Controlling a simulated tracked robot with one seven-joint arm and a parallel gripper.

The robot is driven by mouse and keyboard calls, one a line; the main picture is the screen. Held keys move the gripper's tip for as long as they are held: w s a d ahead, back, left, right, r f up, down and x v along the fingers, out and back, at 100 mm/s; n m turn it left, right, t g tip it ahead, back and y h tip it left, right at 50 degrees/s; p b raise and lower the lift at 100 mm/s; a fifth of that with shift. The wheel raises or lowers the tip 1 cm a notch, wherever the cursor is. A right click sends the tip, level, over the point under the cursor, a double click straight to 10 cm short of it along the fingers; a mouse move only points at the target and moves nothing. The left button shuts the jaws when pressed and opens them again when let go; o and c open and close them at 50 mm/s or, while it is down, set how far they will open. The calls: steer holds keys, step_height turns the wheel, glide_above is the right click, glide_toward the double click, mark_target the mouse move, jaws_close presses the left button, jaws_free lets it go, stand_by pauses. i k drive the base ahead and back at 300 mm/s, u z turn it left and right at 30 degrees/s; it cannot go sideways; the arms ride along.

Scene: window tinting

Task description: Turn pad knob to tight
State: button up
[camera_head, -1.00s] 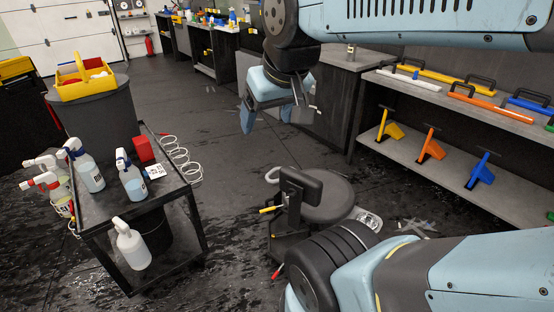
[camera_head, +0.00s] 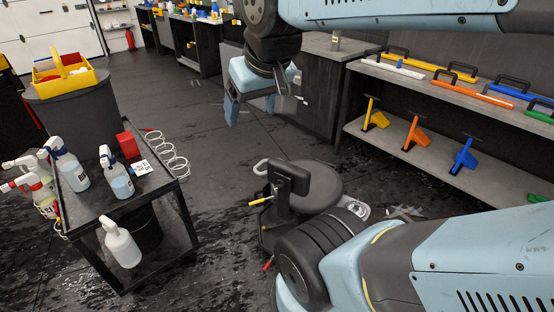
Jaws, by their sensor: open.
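A low black stool (camera_head: 322,188) with a round seat and a small upright pad (camera_head: 288,178) stands on the wet floor at centre. A yellow handle (camera_head: 260,201) sticks out left below the pad, and a red-tipped lever (camera_head: 268,264) shows lower down. I cannot tell which part is the pad knob; it may be hidden behind the pad or my arm. My gripper (camera_head: 250,106) hangs in the air above and left of the stool, pointing down, with its fingers apart and nothing between them. It is clear of the stool.
A black cart (camera_head: 112,207) with spray bottles stands on the left, beside a dark drum (camera_head: 85,112) carrying a yellow caddy (camera_head: 64,75). A shelf (camera_head: 395,150) with coloured squeegees stands on the right. Open floor lies between cart and stool.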

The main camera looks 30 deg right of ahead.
mark_target(282, 185)
steer(key=u, duration=1.15)
steer(key=k, duration=0.5)
steer(key=z, duration=0.4)
